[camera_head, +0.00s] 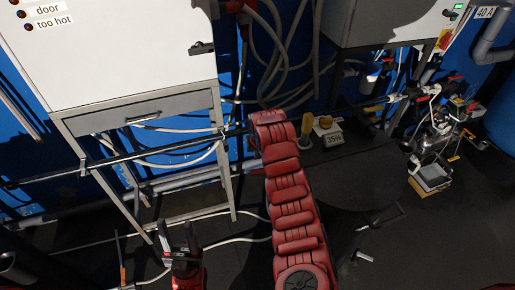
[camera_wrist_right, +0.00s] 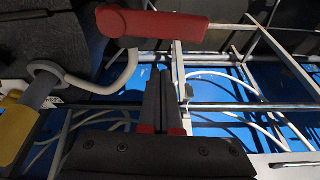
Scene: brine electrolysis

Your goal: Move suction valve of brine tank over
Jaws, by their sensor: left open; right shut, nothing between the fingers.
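A red lever handle (camera_wrist_right: 155,26), apparently the valve's, lies across the top of the right wrist view, just beyond my right gripper (camera_wrist_right: 163,90). The gripper's dark fingers are shut together with nothing between them; their tips are near the handle, and I cannot tell if they touch it. The arm hides the right fingers there. My left gripper (camera_head: 177,233) is open and empty, low at the bottom left of the head view.
A white cabinet on a metal frame (camera_head: 147,112) stands at left, with a dark horizontal pipe (camera_head: 45,177) across it. A yellow part (camera_head: 325,122) and a "35%" label (camera_head: 333,140) are beside the arm. Hoses hang behind. Pumps and bottles (camera_head: 435,140) stand at right.

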